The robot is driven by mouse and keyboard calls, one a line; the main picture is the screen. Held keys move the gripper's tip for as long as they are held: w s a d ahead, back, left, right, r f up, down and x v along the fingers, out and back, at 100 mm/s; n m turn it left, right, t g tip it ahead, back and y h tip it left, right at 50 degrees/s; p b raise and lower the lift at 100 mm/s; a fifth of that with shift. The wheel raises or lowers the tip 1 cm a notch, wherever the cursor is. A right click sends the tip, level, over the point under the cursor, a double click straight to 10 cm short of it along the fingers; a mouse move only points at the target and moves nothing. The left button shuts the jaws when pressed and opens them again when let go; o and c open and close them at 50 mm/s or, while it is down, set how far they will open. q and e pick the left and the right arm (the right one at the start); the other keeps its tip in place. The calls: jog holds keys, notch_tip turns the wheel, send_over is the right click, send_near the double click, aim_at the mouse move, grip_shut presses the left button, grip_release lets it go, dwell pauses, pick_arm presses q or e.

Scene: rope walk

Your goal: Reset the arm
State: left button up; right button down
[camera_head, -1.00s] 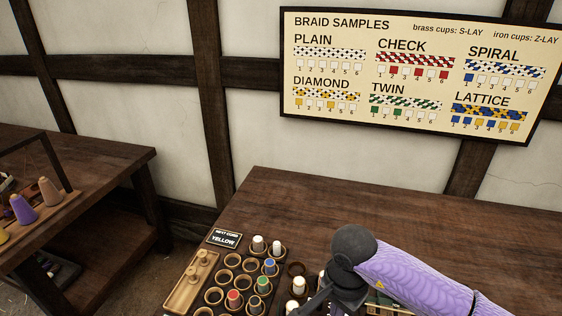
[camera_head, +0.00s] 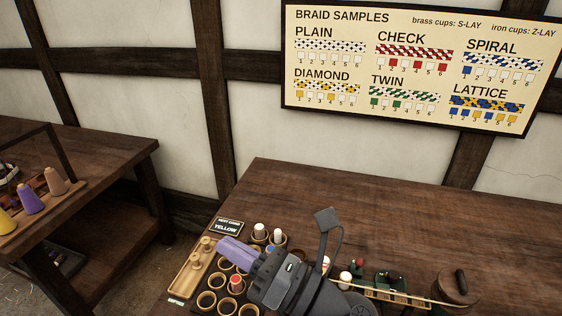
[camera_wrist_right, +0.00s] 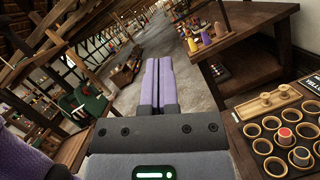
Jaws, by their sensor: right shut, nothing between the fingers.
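My right gripper (camera_head: 238,252) is in the head view over the left part of the cup board, its purple fingers pointing left. In the right wrist view its two purple fingers (camera_wrist_right: 157,85) lie side by side, shut with nothing between them. The cup board (camera_head: 195,305) holds rows of round cups, some with coloured bobbins; my gripper and wrist hide part of it. A red-topped bobbin (camera_head: 236,282) sits in a cup just below the fingers. My left gripper is not in view.
A wooden tray with pegs (camera_head: 185,278) and a "YELLOW" sign (camera_head: 226,227) are beside the cups. A round dark wooden block (camera_head: 456,290) stands at right. The back of the bench (camera_head: 400,215) is clear. A side table (camera_head: 90,165) holds coloured cones. A braid chart (camera_head: 415,70) hangs on the wall.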

jog(key=w+d+m+t+h, duration=0.3)
jog(key=d+m+t+h, duration=0.55)
jog(key=m, duration=0.75)
jog(key=s+d+f+m+g+h, duration=0.1)
jog(key=d+f+m+g+h, duration=0.1)
jog(key=d+f+m+h, duration=1.1)
jog(key=s+f+m+g+y, duration=0.1)
jog(key=s+f+m+g, duration=0.3)
jog(key=s+m+g, duration=0.3)
jog(key=s+f+m+g+y, duration=0.1)
jog(key=s+f+m+g, duration=0.4)
jog(key=s, duration=0.5)
jog(key=s+f+g+b, duration=0.1)
jog(key=s+f+b, duration=0.15)
jog(key=f, duration=0.95)
jog(key=s+f+g+b, duration=0.1)
jog(key=f+b, duration=0.2)
jog(key=f, duration=0.9)
pick_arm(q)
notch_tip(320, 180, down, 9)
jog(key=b, duration=0.3)
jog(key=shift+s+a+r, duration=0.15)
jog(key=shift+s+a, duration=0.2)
pick_arm(e)
jog(key=s+d+f, duration=0.2)
jog(key=s+f, duration=1)
jog(key=s, duration=0.1)
jog(key=shift+d+f+g, duration=0.2)
jog(key=shift+f+g, duration=0.15)
jog(key=shift+g, duration=0.1)
